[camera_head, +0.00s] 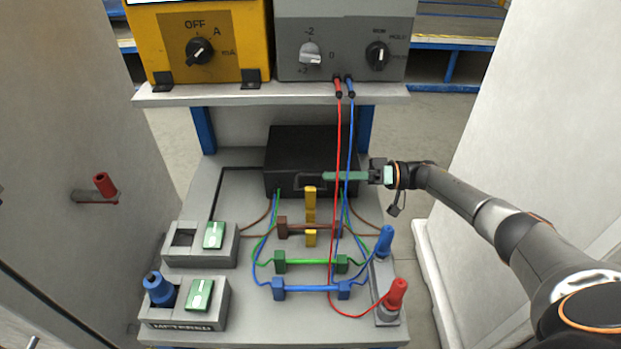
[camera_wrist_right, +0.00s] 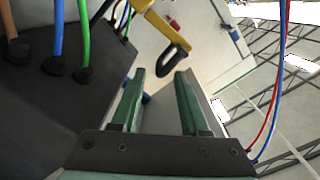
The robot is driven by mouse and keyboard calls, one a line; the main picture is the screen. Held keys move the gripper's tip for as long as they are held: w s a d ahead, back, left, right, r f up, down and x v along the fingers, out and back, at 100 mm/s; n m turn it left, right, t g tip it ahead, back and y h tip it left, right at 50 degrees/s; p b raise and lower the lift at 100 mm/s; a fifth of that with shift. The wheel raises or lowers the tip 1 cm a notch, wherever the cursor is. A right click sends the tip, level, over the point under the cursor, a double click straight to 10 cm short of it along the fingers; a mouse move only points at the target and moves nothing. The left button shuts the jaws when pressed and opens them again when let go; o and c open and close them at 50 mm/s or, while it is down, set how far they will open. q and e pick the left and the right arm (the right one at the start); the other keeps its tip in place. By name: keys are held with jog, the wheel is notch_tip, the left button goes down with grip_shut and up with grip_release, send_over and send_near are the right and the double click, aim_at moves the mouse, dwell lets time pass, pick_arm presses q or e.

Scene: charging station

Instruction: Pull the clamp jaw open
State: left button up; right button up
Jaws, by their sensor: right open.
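The yellow clamp (camera_head: 310,198) stands upright at the front of the black box (camera_head: 285,148), over the brown cable bar (camera_head: 294,226). A dark handle-like part lies at its top, close to the gripper's fingertips. My right gripper (camera_head: 325,176) comes in from the right with green fingers, just above the clamp. In the right wrist view its two fingers (camera_wrist_right: 160,80) are apart with nothing between them. The clamp's yellow arm with a dark hooked end (camera_wrist_right: 174,62) shows beyond the fingertips; I see no contact. My left gripper is not in view.
Red (camera_head: 338,140) and blue (camera_head: 349,140) cables hang in front of the box, crossing near my right gripper. Green (camera_head: 310,262) and blue (camera_head: 310,289) cable bars lie nearer. Sockets with a blue plug (camera_head: 159,289) are at left; blue (camera_head: 385,240) and red (camera_head: 396,294) plugs stand at right.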

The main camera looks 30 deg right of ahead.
jog(key=v, duration=0.3)
jog(key=shift+s+d+b, duration=0.2)
jog(key=shift+d+b, duration=0.05)
jog(key=shift+b, duration=0.05)
dwell(0.3)
